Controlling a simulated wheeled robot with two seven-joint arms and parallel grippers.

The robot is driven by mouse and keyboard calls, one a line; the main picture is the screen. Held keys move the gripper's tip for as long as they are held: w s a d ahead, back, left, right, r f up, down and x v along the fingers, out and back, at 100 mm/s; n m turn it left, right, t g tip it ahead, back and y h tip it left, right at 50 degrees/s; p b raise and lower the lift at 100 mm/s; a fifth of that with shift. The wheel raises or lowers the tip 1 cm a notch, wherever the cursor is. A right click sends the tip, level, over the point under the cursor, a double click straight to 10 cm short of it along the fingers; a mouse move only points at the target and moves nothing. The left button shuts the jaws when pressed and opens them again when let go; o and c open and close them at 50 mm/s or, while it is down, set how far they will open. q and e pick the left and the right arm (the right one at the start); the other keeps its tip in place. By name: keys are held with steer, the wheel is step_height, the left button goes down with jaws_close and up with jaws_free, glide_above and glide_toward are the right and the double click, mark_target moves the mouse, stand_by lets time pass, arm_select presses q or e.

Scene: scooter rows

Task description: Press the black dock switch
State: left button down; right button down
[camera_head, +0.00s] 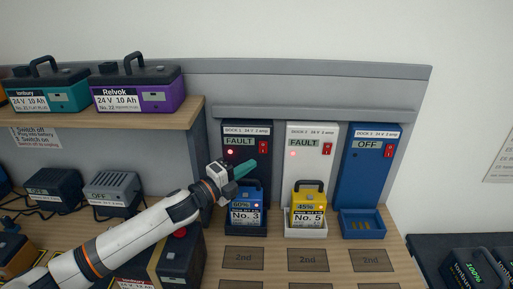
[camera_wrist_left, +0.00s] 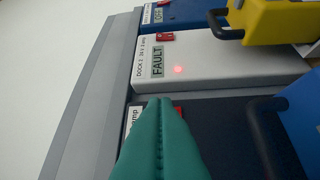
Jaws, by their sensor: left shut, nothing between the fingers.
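The black dock (camera_head: 238,136) stands at the left of three docks, and its display reads FAULT with a red light lit. Its red switch (camera_head: 264,147) is at the upper right of its face. My left gripper (camera_head: 252,165), with green fingers, is shut and empty in front of this dock, just below the switch in the picture. In the left wrist view the fingertips (camera_wrist_left: 160,102) cover most of the switch, leaving a bit of red (camera_wrist_left: 179,111) showing beside them. I cannot tell whether they touch it. My right gripper is not in view.
A blue battery No. 3 (camera_head: 246,211) sits in the black dock. A white dock (camera_head: 310,160), also on FAULT, holds a yellow battery (camera_head: 309,215). A blue dock (camera_head: 367,180) reads OFF and is empty. A shelf (camera_head: 110,118) with batteries is at left.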

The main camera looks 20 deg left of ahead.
mark_target(267, 145)
arm_select(q)
steer(key=w, duration=0.1)
steer(key=w+p, duration=0.1)
steer(key=w, duration=0.1)
steer(key=w+d, duration=0.1)
steer(key=w, duration=0.1)
steer(key=shift+w+r, duration=0.25)
steer(key=shift+r, duration=0.15)
steer(key=shift+w+a+p, duration=0.2)
steer(key=shift+w+p, duration=0.15)
steer(key=shift+w, duration=0.25)
steer(key=shift+w+r+p, duration=0.15)
steer(key=shift+r+p, duration=0.2)
steer(key=shift+p, duration=0.6)
steer(key=shift+f+b, duration=0.3)
